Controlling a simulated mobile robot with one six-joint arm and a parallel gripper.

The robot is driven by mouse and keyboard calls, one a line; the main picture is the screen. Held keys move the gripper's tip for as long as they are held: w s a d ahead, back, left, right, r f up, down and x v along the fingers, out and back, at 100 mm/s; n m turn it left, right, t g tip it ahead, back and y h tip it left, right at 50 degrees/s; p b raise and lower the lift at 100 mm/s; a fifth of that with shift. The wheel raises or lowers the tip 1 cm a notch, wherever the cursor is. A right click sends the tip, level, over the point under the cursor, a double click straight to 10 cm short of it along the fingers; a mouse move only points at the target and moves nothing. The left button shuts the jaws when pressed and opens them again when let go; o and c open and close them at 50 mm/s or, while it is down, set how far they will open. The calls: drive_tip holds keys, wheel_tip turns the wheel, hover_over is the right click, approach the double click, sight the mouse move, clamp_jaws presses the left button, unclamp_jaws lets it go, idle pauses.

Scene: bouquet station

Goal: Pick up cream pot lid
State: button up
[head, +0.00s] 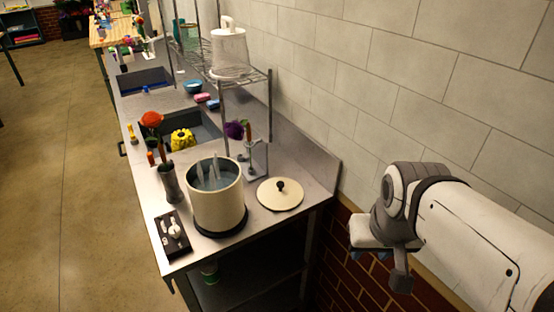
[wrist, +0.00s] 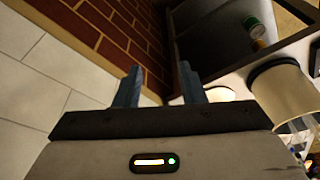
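The cream pot lid (head: 281,194) lies flat on the steel counter, to the right of the pot. It is a round cream disc with a dark knob on top. The cream pot (head: 217,198) stands uncovered with a dark base, and pale stick-like things show inside it. In the wrist view the pot (wrist: 281,95) is at the right edge. A pale edge left of it there may be the lid, mostly hidden behind a finger. My gripper (wrist: 160,75) is open and empty, its two blue-grey fingers apart. In the head view my arm is at the right, well away from the lid.
A wire shelf (head: 240,78) with a white lidded vessel (head: 229,52) stands behind the lid. A small grey stand (head: 256,158) and a metal vase (head: 170,183) flank the pot. A tiled wall (head: 400,90) borders the right. Sinks lie farther back.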

drive_tip(key=shift+o, duration=0.4)
drive_tip(key=shift+d, duration=0.15)
drive_tip(key=shift+o, duration=0.8)
drive_tip(key=shift+r, duration=0.15)
drive_tip(key=w+n, duration=0.4)
drive_tip(key=w+r+n, duration=0.1)
drive_tip(key=w+n, duration=0.1)
drive_tip(key=w, duration=0.1)
drive_tip(key=shift+a, duration=0.25)
drive_tip(key=n+h+b, duration=0.1)
drive_tip(key=n, duration=2.6)
approach(280, 183)
drive_tip(key=f, duration=0.2)
drive_tip(key=x, duration=0.6)
drive_tip(key=shift+w+d+f+p, duration=0.15)
drive_tip(key=shift+w+f+p, duration=0.15)
drive_tip(key=shift+p, duration=0.05)
